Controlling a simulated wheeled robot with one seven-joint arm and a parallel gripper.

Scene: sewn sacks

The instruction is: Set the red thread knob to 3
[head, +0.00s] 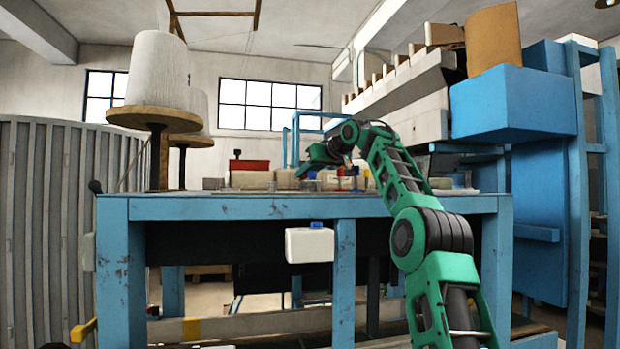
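My green and black arm reaches up over the blue workbench (260,208), and its end bends down to the left. My gripper (304,172) is low over the bench top, among small machine parts. It is too small and dark to tell whether it is open or shut. Small red parts (347,171) show just right of the gripper, beside blue and pale parts. I cannot tell which of them is the red thread knob, and no dial numbers can be read.
A red box-like part (249,165) sits on the bench left of my gripper. A large white thread cone (157,70) stands on a wooden disc at the left. A white container with a blue cap (309,245) is below the bench edge. Blue shelving (514,102) rises at the right.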

